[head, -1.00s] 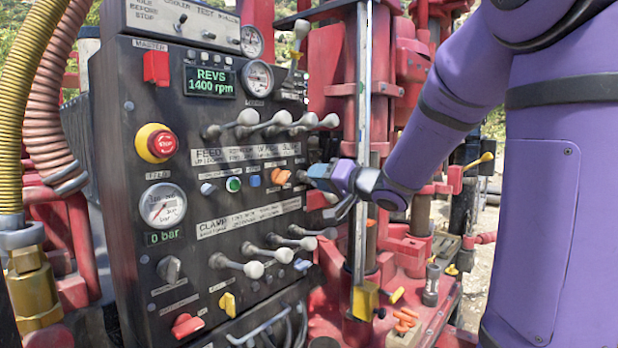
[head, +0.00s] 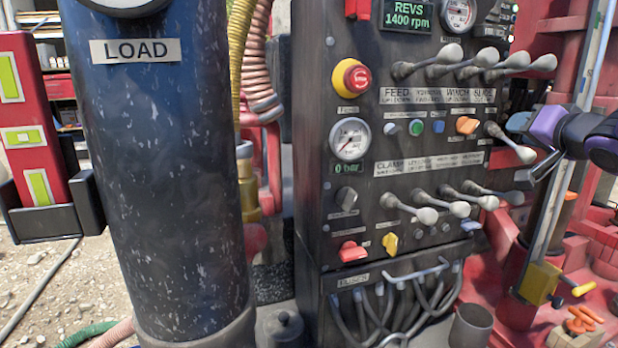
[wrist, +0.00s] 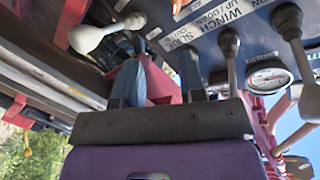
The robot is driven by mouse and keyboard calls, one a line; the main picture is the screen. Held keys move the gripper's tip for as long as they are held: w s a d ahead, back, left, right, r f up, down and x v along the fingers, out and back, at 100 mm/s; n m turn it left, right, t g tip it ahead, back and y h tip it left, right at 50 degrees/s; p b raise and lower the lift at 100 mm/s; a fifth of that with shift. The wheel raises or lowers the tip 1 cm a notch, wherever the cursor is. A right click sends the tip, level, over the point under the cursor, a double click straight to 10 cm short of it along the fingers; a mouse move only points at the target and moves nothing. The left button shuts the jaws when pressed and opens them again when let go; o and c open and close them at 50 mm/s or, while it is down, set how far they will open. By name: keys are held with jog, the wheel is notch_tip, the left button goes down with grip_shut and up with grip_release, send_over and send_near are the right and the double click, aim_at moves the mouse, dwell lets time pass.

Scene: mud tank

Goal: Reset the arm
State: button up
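My gripper (head: 524,145) is at the right edge of the black control panel (head: 340,225), beside a white-knobbed lever (head: 511,144). In the wrist view its two blue-grey fingers (wrist: 160,84) stand apart with nothing held between them. The same view shows a white-knobbed lever (wrist: 100,31) left of the fingers, outside the gap. In the head view the lever's knob overlaps the gripper; I cannot tell there whether they touch. Only the end of my purple arm shows at the head view's right edge.
More levers (head: 468,62) stick out above, and a lower row (head: 450,205) below. A red rig frame with a metal rail (head: 575,150) is close to the gripper. A dark cylinder marked LOAD (head: 165,180) stands left of the panel. Hoses (head: 395,305) hang below.

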jog(key=s+a+f+n+g, duration=0.2)
jog(key=s+a+f+g, duration=0.1)
jog(key=s, duration=0.5)
jog(key=s+a+f+n+g, duration=0.2)
jog(key=s+a+f+g, duration=0.1)
jog(key=s, duration=0.5)
jog(key=s+a+f+n+g, duration=0.1)
jog(key=s+a+f+g, duration=0.2)
jog(key=s, duration=0.6)
jog(key=a+g, duration=0.2)
jog(key=a, duration=0.1)
jog(key=shift+n+g+h, duration=0.3)
jog(key=shift+n, duration=0.1)
jog(key=shift+a+r, duration=0.1)
dwell(1.6)
